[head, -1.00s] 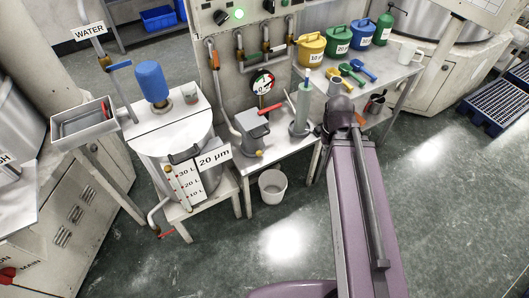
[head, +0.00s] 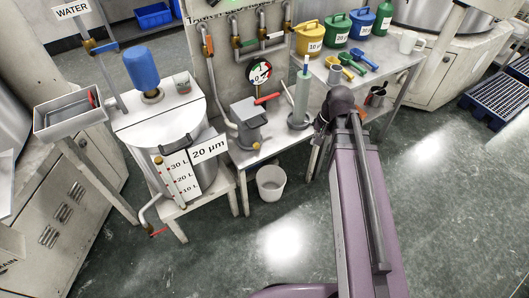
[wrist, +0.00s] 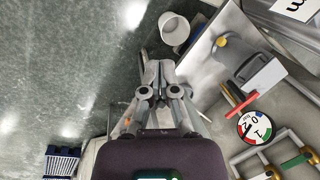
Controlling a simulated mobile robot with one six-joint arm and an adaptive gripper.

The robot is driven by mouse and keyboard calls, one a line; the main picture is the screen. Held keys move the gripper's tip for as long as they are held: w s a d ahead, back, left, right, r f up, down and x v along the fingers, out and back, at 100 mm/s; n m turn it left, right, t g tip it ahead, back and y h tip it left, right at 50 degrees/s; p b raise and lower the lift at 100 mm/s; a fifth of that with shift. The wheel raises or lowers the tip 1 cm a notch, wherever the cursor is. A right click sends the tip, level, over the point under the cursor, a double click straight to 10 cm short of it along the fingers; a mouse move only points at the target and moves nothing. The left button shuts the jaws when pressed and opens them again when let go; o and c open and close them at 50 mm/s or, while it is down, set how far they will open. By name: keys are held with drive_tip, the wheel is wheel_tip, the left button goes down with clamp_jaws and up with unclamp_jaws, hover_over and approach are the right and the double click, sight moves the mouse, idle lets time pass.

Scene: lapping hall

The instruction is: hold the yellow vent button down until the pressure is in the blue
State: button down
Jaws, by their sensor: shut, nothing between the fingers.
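The yellow vent button (wrist: 222,41) looks like a small yellow spot on the grey pressure pot in the wrist view; in the head view it is a tiny spot low on the pot's front. The grey pot (head: 248,122) with a red handle (head: 267,98) stands on a low bench. A round gauge (head: 260,74) with red and green sectors is behind it, also in the wrist view (wrist: 254,127); its needle reading is too small to tell. My gripper (wrist: 154,68) is shut and empty, apart from the pot. In the head view my arm mostly hides it.
A white bucket (head: 270,183) stands on the floor before the bench. A grey-green cylinder (head: 300,98) stands right of the pot. A tank labelled 20 µm (head: 165,125) is at the left. Coloured cans (head: 336,30) and scoops fill the right bench. The front floor is clear.

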drive_tip(key=w+a+f+m+y+b, duration=0.2)
drive_tip(key=w+f+m+y+b, duration=0.3)
drive_tip(key=w+f+b, duration=0.5)
drive_tip(key=w+a+f+m+y+b, duration=0.3)
drive_tip(key=w+f+m+b, duration=0.7)
drive_tip(key=b, duration=1.2)
wheel_tip(320, 180, down, 4)
drive_tip(key=shift+w+a+f+t+y, duration=0.2)
drive_tip(key=shift+w+a+t+y, duration=0.2)
drive_tip(key=shift+w+y, duration=0.4)
drive_tip(key=shift+s, duration=0.15)
drive_tip(key=b, duration=0.7)
approach(256, 146)
drive_tip(key=a+f, duration=0.2)
drive_tip(key=w+a+f, duration=0.1)
drive_tip(key=a+f, duration=0.1)
drive_tip(key=shift+a+f, duration=0.1)
drive_tip(key=shift+f, duration=0.05)
drive_tip(key=shift+a+f, duration=0.1)
drive_tip(key=shift+a, duration=0.2)
